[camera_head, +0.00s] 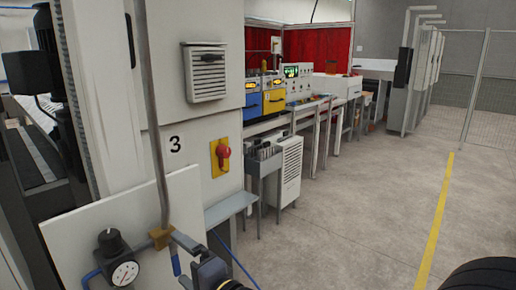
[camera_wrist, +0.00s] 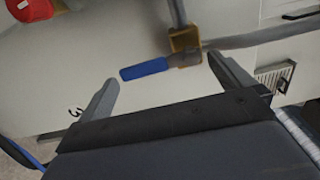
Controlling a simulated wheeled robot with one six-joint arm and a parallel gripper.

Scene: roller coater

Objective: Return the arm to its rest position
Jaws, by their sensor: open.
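My gripper (camera_wrist: 165,90) is open in the wrist view, its two grey fingers spread apart. Nothing is between the fingers. A blue-handled valve lever (camera_wrist: 146,69) lies just beyond the fingertips, apart from them as far as I can tell, below a brass fitting (camera_wrist: 185,42) on a grey pipe. In the head view the brass fitting (camera_head: 161,237) sits at the foot of a vertical pipe, with the blue handle (camera_head: 176,264) hanging down under it. Part of my arm (camera_head: 210,270) shows at the bottom, close right of the handle; the fingers are hard to make out there.
A pressure gauge (camera_head: 124,273) is on the white panel (camera_head: 75,235) at left. A red rotary switch (camera_head: 223,152) on a yellow plate and a vented box (camera_head: 206,72) are on the machine wall. Open floor (camera_head: 360,220) lies to the right, with a yellow line (camera_head: 434,230).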

